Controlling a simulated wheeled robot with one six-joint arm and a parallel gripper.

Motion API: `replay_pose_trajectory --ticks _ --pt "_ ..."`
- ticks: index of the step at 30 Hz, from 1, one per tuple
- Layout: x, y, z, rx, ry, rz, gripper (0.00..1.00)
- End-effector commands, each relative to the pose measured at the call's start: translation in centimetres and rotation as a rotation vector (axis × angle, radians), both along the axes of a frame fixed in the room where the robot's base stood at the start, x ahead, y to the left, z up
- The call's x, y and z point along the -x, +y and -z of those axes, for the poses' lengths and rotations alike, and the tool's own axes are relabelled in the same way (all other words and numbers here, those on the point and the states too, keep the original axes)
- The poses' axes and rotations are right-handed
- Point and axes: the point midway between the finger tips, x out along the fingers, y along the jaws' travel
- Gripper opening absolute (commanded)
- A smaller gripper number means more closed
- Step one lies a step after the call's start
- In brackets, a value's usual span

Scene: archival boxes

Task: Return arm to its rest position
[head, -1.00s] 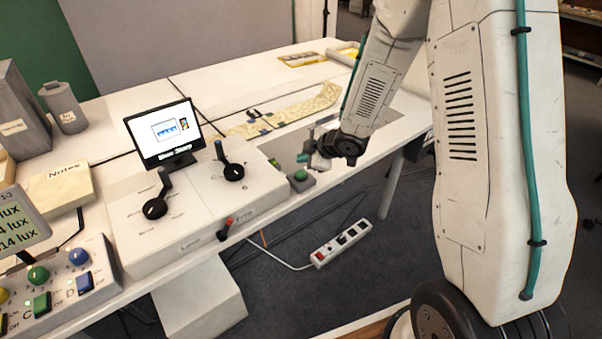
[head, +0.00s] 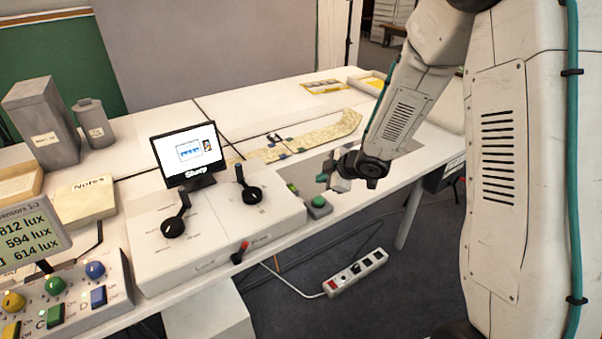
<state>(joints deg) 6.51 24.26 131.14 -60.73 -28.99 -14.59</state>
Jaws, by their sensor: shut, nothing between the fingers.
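My arm comes down from the upper right in the head view. My gripper (head: 329,178) is at its end, above the table just behind the round green button (head: 319,202). Its fingers are small, partly hidden by the wrist, and shut with nothing held. The wrist is dark and the upper links are white with a teal cable.
On the white table (head: 235,105) are a control box (head: 205,228) with two black levers, a small monitor (head: 187,152), grey canisters (head: 42,122), a notes box (head: 80,200) and a button panel (head: 75,290). A power strip (head: 355,272) lies on the floor.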

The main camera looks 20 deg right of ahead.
Motion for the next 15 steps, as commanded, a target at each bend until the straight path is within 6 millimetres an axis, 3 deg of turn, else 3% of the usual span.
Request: replay_pose_trajectory --ticks 5,10,15 --pt "0.2 -0.7 0.6 0.022 0.031 0.034 0.0" --pt "2.4 -4.6 2.8 0.114 0.186 0.24 0.0" --pt "6.9 -9.0 0.2 0.204 0.347 0.555 0.0"
